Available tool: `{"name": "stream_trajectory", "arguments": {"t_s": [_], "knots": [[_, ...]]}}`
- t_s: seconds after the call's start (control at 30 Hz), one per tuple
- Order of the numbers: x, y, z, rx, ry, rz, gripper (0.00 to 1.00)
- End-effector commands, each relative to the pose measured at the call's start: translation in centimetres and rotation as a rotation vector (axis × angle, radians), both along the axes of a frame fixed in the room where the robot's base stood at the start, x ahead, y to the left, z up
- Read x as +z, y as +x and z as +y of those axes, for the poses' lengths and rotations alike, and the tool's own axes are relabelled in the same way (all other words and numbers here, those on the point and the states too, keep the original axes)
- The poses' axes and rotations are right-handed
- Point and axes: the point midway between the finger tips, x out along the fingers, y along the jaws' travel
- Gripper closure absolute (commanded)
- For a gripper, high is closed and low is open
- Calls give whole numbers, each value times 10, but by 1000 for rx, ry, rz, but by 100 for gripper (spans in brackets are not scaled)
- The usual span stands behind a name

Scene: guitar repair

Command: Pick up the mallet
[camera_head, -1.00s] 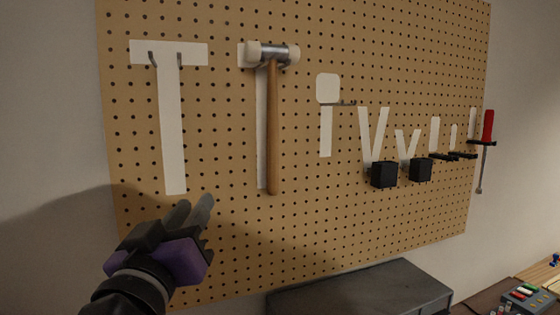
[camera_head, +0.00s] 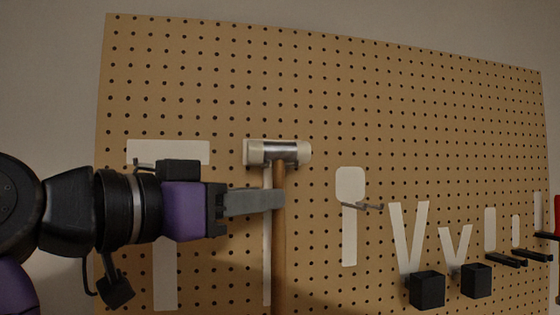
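The mallet (camera_head: 280,152) hangs upright on the pegboard, with a metal head, pale faces and a wooden handle (camera_head: 279,240). Its handle's lower end is cut off by the picture's bottom edge. My gripper (camera_head: 278,200) reaches in from the left, and its grey fingertip end lies at the handle just below the head. The fingers overlap in this view, so I cannot tell whether they are open or closed around the handle.
The pegboard (camera_head: 420,120) has white tool outlines and hooks. A hook (camera_head: 370,206) sticks out to the right of the mallet, with black holders (camera_head: 427,290) lower right. A red-handled tool (camera_head: 557,214) is at the right edge. The upper board is clear.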

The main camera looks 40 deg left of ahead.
Motion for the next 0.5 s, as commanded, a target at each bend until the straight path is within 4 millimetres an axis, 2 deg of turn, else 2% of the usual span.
{"name": "stream_trajectory", "arguments": {"t_s": [0.3, 0.5], "knots": [[0, 42, -4, -2, -2, 2, 73], [-2, 45, -4, 0, -1, 0, 73]]}}
